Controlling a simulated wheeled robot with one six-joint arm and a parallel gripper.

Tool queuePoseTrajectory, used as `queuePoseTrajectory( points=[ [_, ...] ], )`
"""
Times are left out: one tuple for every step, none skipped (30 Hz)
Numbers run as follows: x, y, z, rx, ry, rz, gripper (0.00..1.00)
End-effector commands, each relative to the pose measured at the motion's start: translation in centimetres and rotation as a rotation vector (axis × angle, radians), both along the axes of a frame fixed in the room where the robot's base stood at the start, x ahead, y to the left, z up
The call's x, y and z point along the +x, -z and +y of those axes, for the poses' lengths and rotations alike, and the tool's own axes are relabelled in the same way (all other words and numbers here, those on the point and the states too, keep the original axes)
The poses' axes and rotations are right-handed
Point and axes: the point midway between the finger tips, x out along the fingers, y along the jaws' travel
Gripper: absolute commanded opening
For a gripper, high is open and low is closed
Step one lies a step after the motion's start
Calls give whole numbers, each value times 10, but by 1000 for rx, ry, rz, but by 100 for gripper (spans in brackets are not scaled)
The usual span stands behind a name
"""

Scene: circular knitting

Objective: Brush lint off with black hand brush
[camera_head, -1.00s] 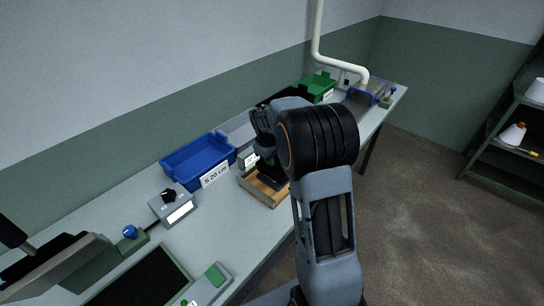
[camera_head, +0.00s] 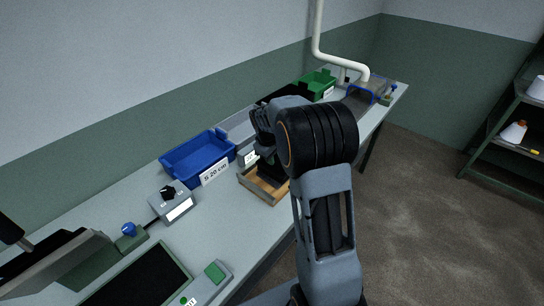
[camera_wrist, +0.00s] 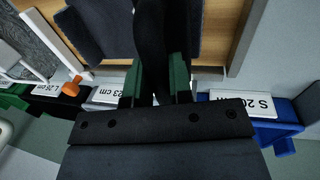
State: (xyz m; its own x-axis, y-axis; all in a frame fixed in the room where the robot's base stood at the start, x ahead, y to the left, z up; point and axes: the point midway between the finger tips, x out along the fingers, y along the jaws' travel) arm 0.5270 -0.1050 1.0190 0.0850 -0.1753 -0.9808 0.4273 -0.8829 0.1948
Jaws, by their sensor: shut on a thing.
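My gripper (camera_wrist: 156,82) shows in the wrist view with its green fingers closed on the black handle of the hand brush (camera_wrist: 152,35). In the head view the gripper end is over a shallow wooden tray (camera_head: 257,190) on the bench, partly hidden by my own arm. The dark brush shows there only in part, low in or just above the tray; I cannot tell whether it touches the bottom. The tray's wooden floor also shows in the wrist view (camera_wrist: 215,30). No lint can be made out.
A blue bin (camera_head: 197,158) labelled S 20 cm stands left of the tray, with a grey switch box (camera_head: 172,206) in front. A green bin (camera_head: 318,86) is farther back. Bare bench (camera_head: 225,225) lies left of the tray. A shelf rack (camera_head: 505,150) stands far right.

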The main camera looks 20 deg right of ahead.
Motion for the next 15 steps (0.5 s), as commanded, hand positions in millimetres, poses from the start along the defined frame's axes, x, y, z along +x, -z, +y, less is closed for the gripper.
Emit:
queuePoseTrajectory(
  points=[
    [0,2,0,0,0,0,0],
    [0,2,0,0,0,0,0],
    [0,1,0,0,0,0,0],
    [0,1,0,0,0,0,0],
    [0,1,-1,0,0,0,0],
    [1,1,-1,0,1,0,0],
    [1,1,-2,0,1,0,0],
    [2,0,-3,0,1,0,0],
    [3,0,-5,0,2,0,0],
    [4,-1,-7,0,2,-2,0],
    [5,-1,-9,0,1,-1,0],
    [6,-1,-12,0,1,0,0],
    [7,-1,-14,0,1,1,0],
    [8,-1,-17,0,2,1,0],
    [9,-2,-20,0,3,-1,0]
  ],
)
